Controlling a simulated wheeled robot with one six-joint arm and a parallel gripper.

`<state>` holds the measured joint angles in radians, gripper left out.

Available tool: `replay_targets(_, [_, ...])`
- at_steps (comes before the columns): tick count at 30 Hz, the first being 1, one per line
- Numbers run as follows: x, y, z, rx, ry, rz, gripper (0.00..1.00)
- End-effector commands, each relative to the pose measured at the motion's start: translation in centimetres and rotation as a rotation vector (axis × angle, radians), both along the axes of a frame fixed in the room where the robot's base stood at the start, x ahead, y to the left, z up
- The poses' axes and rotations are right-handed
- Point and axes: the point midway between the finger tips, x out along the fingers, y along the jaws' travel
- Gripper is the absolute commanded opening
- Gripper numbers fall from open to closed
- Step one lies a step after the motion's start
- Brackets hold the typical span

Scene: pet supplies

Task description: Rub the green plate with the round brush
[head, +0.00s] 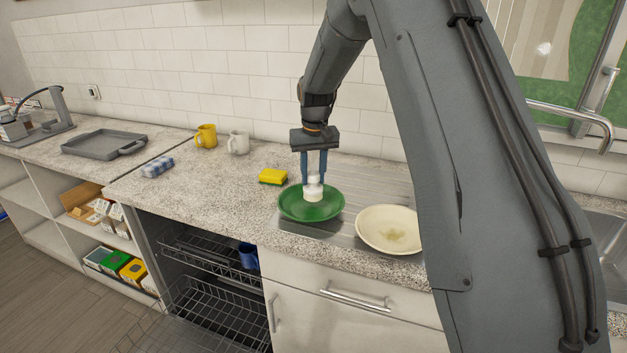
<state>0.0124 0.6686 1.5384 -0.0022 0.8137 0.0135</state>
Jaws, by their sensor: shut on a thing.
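The green plate (295,207) lies on the metal drainboard beside the sink, near the counter's front edge. My gripper (314,178) points straight down over it and is shut on the round brush (313,190), which is white with a pale lower part. The brush is upright over the middle of the plate. Its lower end appears to touch the plate's surface, but I cannot be sure of the contact from this view.
A cream plate (372,222) with a brownish stain lies right of the green plate. A yellow sponge (273,176) sits behind left. A yellow mug (205,136), a white mug (238,142), a checked cloth (157,166) and a grey tray (92,145) stand farther left.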

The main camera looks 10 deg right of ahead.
Motion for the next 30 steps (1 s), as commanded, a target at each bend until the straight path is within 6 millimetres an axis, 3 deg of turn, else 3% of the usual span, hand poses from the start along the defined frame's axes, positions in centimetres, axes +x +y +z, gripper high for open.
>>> replay_targets(15, [0.0,-0.1,4.6,0.0,0.0,-0.001,0.06])
replay_targets(30, [0.0,-0.1,4.9,0.0,0.0,-0.001,0.06])
